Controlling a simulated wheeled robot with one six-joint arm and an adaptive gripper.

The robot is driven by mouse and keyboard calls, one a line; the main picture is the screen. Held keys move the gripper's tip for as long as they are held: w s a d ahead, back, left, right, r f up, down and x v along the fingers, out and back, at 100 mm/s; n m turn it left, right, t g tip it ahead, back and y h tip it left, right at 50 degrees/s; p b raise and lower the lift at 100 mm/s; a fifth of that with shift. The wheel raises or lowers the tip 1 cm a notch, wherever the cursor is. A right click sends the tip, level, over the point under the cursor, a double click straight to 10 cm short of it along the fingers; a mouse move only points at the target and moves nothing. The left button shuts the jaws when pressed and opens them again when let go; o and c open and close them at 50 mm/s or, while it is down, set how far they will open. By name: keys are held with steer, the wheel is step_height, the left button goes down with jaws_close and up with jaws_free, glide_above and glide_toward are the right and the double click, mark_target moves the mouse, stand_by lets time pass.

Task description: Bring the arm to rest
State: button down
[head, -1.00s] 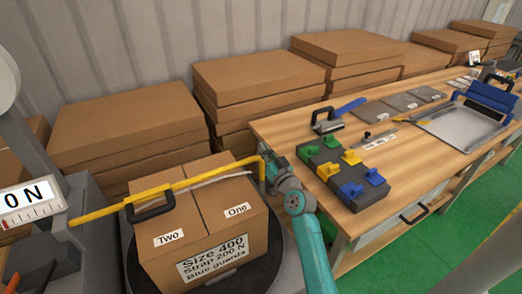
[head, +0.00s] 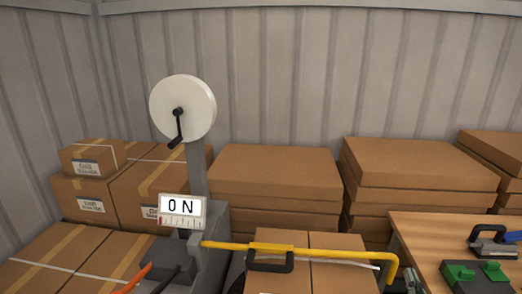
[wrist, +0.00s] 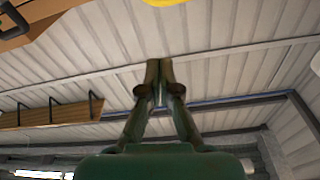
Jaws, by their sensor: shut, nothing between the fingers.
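My gripper (wrist: 159,75) shows in the wrist view with its two fingers together and nothing between them. It points at pale corrugated panels and beams, away from any work surface. In the head view only a small part of my arm shows at the lower right edge of the carton (head: 340,272); the gripper itself cannot be made out there. The carton stands under a yellow bar (head: 330,253) with a black handle (head: 271,266).
A grey post carries a white reel (head: 183,108) with a crank and a display (head: 182,211) reading 0 N. Stacked cartons (head: 275,172) line the wall. A wooden bench (head: 420,232) with tools is at the right. In the wrist view, something yellow (wrist: 165,2) crosses the top edge.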

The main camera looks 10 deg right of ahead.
steer(key=s+a+f+g+y, duration=0.1)
steer(key=s+a+f, duration=0.5)
steer(key=s+a, duration=0.2)
steer(key=s+a+f+g, duration=0.2)
steer(key=s+a+f, duration=0.4)
steer(key=s+a, duration=0.25)
steer(key=s+a+r+n+y, duration=0.1)
steer(key=s+a+n, duration=0.1)
steer(key=s, duration=0.5)
steer(key=s+a+r+n+y, duration=0.1)
steer(key=s+a+r+y, duration=0.1)
steer(key=s+a, duration=0.3)
steer(key=s+a+r+n+g+y, duration=0.1)
steer(key=s+a, duration=0.3)
steer(key=s, duration=0.6)
steer(key=shift+s+a+r+n+y, duration=0.25)
steer(key=shift+s+r+n+y, duration=0.15)
steer(key=shift+r+n, duration=0.3)
steer(key=shift+f, duration=0.1)
